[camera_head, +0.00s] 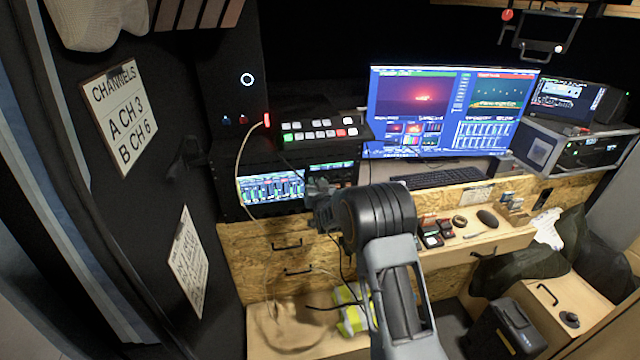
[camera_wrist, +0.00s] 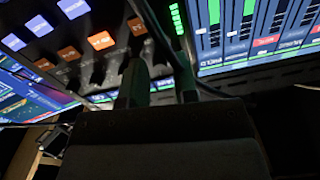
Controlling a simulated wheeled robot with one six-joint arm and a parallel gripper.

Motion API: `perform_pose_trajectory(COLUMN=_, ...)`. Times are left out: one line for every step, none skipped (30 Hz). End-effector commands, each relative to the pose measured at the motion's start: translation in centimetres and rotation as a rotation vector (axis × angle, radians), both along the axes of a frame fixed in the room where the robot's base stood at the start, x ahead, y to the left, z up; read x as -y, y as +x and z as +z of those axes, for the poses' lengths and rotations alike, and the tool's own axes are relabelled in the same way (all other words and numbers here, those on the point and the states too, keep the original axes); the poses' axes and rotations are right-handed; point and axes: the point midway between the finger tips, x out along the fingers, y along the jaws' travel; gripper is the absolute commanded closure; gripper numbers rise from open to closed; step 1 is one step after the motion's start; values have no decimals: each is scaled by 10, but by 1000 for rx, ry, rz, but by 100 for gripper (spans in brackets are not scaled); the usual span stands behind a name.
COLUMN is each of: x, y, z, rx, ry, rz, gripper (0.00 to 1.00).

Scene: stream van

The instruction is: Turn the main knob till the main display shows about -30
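My gripper (camera_head: 318,188) is at the front of the black rack, just below the right-hand rack screen (camera_head: 330,167). In the wrist view, its two dark fingers (camera_wrist: 160,78) stand apart, with part of a lit screen showing between them. The fingertips are close to a dark panel (camera_wrist: 70,50) with several dark knobs (camera_wrist: 92,72) and lit orange and white buttons. I cannot tell which knob is the main one or whether a fingertip touches one. No reading near -30 is legible on any display.
A colourful mixer screen (camera_head: 272,189) is left of my gripper and shows in the wrist view (camera_wrist: 255,35). A button switcher (camera_head: 320,130) sits above. A large monitor (camera_head: 450,110) and keyboard (camera_head: 450,178) are to the right. A thin cable (camera_head: 240,180) hangs at the rack's left.

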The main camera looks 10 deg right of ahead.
Motion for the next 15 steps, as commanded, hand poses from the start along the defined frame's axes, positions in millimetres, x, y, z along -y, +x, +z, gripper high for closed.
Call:
perform_pose_trajectory(x=0, y=0, z=0, rx=0, ry=0, rz=0, gripper=73)
perform_pose_trajectory(x=0, y=0, z=0, rx=0, ry=0, rz=0, gripper=73)
perform_pose_trajectory(x=0, y=0, z=0, rx=0, ry=0, rz=0, gripper=73)
perform_pose_trajectory(x=0, y=0, z=0, rx=0, ry=0, rz=0, gripper=73)
perform_pose_trajectory(x=0, y=0, z=0, rx=0, ry=0, rz=0, gripper=73)
perform_pose_trajectory(x=0, y=0, z=0, rx=0, ry=0, rz=0, gripper=76)
perform_pose_trajectory(x=0, y=0, z=0, rx=0, ry=0, rz=0, gripper=78)
perform_pose_trajectory(x=0, y=0, z=0, rx=0, ry=0, rz=0, gripper=81)
perform_pose_trajectory(x=0, y=0, z=0, rx=0, ry=0, rz=0, gripper=85)
perform_pose_trajectory(x=0, y=0, z=0, rx=0, ry=0, rz=0, gripper=88)
perform_pose_trajectory(x=0, y=0, z=0, rx=0, ry=0, rz=0, gripper=91)
perform_pose_trajectory(x=0, y=0, z=0, rx=0, ry=0, rz=0, gripper=95)
perform_pose_trajectory(x=0, y=0, z=0, rx=0, ry=0, rz=0, gripper=98)
perform_pose_trajectory(x=0, y=0, z=0, rx=0, ry=0, rz=0, gripper=100)
perform_pose_trajectory(x=0, y=0, z=0, rx=0, ry=0, rz=0, gripper=100)
